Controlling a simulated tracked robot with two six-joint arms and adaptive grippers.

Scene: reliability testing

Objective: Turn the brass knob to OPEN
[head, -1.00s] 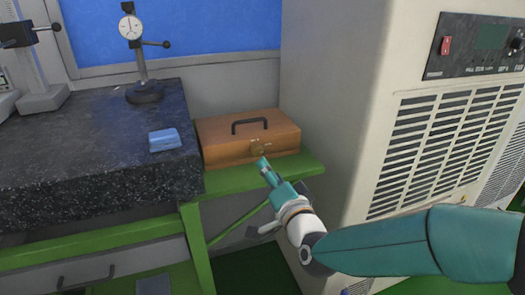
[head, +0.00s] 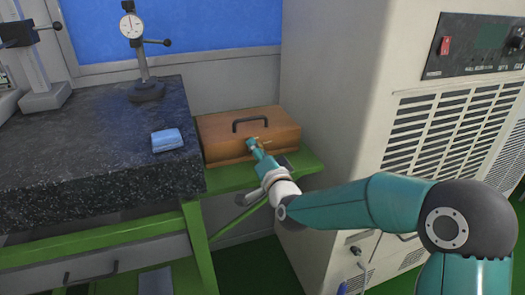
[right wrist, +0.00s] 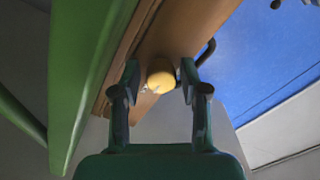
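A brown box (head: 222,140) with a dark handle (head: 250,121) on its lid sits on the green bench. The brass knob (right wrist: 161,77) is on the front of the box; in the head view my gripper mostly hides it. My right gripper (head: 251,143) is at the front of the box. In the right wrist view its fingers (right wrist: 160,72) are apart, one on each side of the knob, with a small gap showing beside it. The knob's markings cannot be read. My left gripper is not in view.
A dark granite plate (head: 80,150) with a blue block (head: 167,140) and a dial gauge stand (head: 143,60) lies left of the box. A tall beige cabinet (head: 340,90) stands close on the right. The green bench edge (head: 270,180) runs below the gripper.

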